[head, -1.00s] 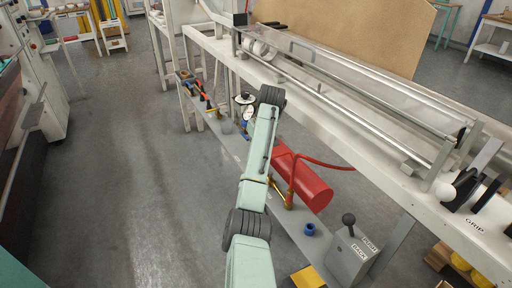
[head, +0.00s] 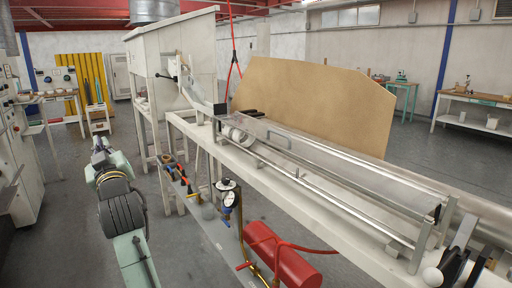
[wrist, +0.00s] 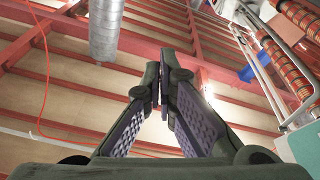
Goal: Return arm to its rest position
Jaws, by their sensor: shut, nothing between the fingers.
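My gripper (wrist: 160,92) shows in the wrist view with its two dark padded fingers drawn together and nothing held between them. It points up toward the red roof beams. In the head view my pale green arm rises from the bottom edge at the left, and its far end lies over the floor, left of the long white bench (head: 330,215). The gripper's fingers are too small to make out there. The arm is apart from the bench.
A red cylinder (head: 285,255), a gauge with blue fittings (head: 228,195) and small tools stand on the bench's lower shelf. A clear cover (head: 345,165) runs along the bench top. A white machine (head: 22,150) stands at the far left. The floor between is open.

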